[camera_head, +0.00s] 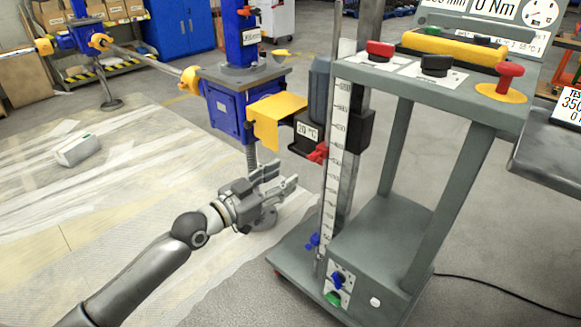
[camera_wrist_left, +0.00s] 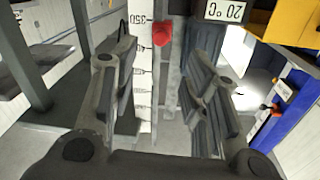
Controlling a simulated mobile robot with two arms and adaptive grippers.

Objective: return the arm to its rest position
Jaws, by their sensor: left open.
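My left arm (camera_head: 145,272) reaches in from the bottom left of the head view. Its gripper (camera_head: 281,178) is open and empty, in front of the blue screw jack (camera_head: 228,108) and left of the white height scale (camera_head: 335,150). In the left wrist view the two fingers stand apart, with the scale (camera_wrist_left: 140,80) and a red clamp knob (camera_wrist_left: 162,33) showing between them, beyond the fingertips. I cannot tell the exact gap, but nothing is held. My right gripper is not in view.
A yellow bracket (camera_head: 276,112) juts out above the gripper. A black cable (camera_head: 500,290) lies on the floor.

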